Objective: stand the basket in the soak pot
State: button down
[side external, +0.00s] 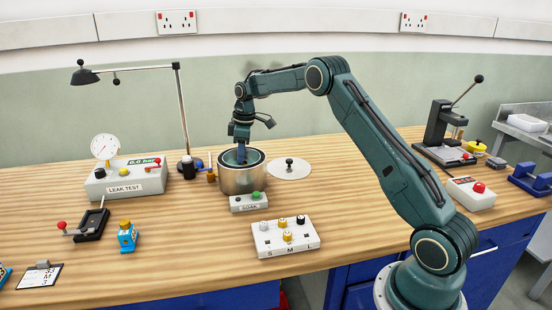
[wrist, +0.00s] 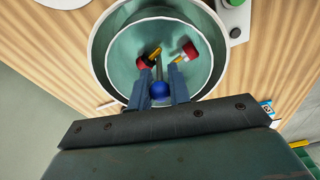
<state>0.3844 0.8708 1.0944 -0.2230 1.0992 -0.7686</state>
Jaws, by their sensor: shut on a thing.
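The soak pot (side external: 243,182) is a round steel vessel standing open on the bench. In the wrist view its pale rim (wrist: 95,50) surrounds the basket (wrist: 128,48), a smaller round vessel with red and yellow parts inside. The basket has an upright central stem topped by a blue ball (wrist: 160,91). My gripper (wrist: 158,74) is shut on this stem, above the basket floor. In the side view my gripper (side external: 241,158) points down into the pot mouth. The pot wall hides the basket's underside, so I cannot tell whether it touches the pot floor.
A flat round lid (side external: 289,168) with a dark knob lies right of the pot. A SOAK control box (side external: 248,202) and an S-M-L nozzle block (side external: 286,238) stand in front. The leak tester (side external: 125,178) is left; a lamp (side external: 181,110) stands behind.

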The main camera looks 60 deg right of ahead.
jog(key=shift+f, duration=2.35)
dwell(1.2)
jog(key=c, duration=1.2)
grip_release()
jog(key=shift+c, duration=0.2)
jog(key=shift+r, duration=0.1)
jog(key=shift+r, duration=3.4)
